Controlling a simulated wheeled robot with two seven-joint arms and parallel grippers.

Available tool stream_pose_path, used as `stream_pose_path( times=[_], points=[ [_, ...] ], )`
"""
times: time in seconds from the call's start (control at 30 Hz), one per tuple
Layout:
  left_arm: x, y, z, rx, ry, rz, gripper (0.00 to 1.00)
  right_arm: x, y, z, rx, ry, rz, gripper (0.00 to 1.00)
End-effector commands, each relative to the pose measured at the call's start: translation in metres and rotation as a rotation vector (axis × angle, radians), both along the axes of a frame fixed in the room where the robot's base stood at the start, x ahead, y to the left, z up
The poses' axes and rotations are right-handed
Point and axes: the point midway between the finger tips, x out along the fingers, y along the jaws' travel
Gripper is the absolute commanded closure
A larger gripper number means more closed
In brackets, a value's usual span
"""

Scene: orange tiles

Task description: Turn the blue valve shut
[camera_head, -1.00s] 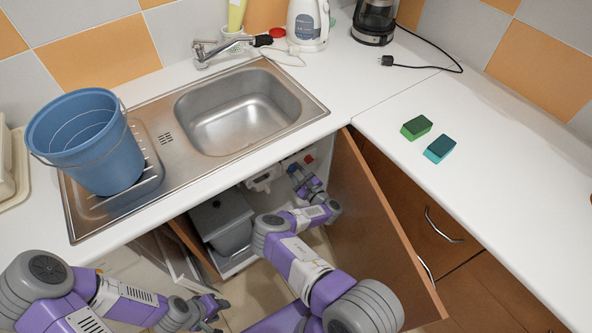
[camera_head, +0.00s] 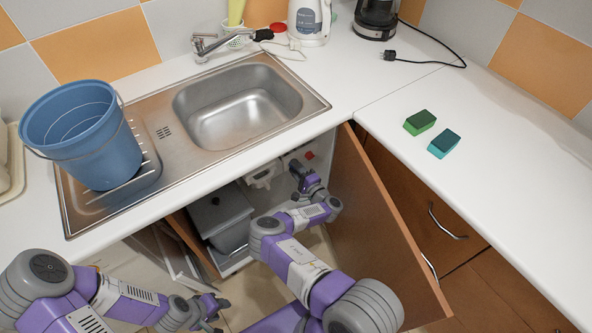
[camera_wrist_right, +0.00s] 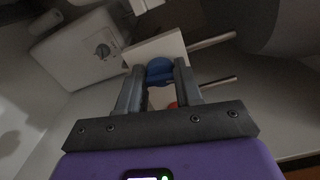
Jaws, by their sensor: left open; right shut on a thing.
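The blue valve (camera_wrist_right: 160,70) shows in the right wrist view between the fingertips of my right gripper (camera_wrist_right: 158,78), in front of a pale plate. The fingers are closed on its handle from both sides. In the head view my right gripper (camera_head: 298,172) reaches into the open cabinet under the sink; the blue valve is mostly hidden there by the gripper. A red valve (camera_head: 309,155) is just to the right; part of it also shows in the right wrist view (camera_wrist_right: 172,105), below the blue one. My left gripper (camera_head: 212,308) is open, low at the left.
The cabinet door (camera_head: 385,215) stands open to the right of my right arm. A grey bin (camera_head: 220,215) is inside the cabinet on the left. Two metal pipes (camera_wrist_right: 212,41) run right of the valves. A blue bucket (camera_head: 85,140) stands on the drainboard.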

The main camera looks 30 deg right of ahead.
Motion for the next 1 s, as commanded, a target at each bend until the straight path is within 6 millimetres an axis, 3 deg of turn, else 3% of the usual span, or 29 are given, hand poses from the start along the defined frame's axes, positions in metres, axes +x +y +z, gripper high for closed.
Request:
stream_pose_path(
  times=[0.4,0.93,0.97,1.0],
  points=[
    [0.0000,0.0000,-0.0076,0.000,0.000,0.000,0.57,-0.0012,-0.0012,-0.0021,-0.181,-0.011,-0.003,0.96],
    [0.0000,0.0000,-0.0080,0.000,0.000,0.000,0.57,-0.0013,-0.0016,-0.0016,-0.204,-0.012,-0.004,0.96],
    [0.0000,0.0000,-0.0080,0.000,0.000,0.000,0.57,-0.0013,-0.0016,-0.0016,-0.204,-0.012,-0.004,0.64],
    [0.0001,0.0000,-0.0080,0.000,0.000,0.000,0.57,-0.0013,-0.0016,-0.0016,-0.204,-0.012,-0.004,0.58]
  ],
)
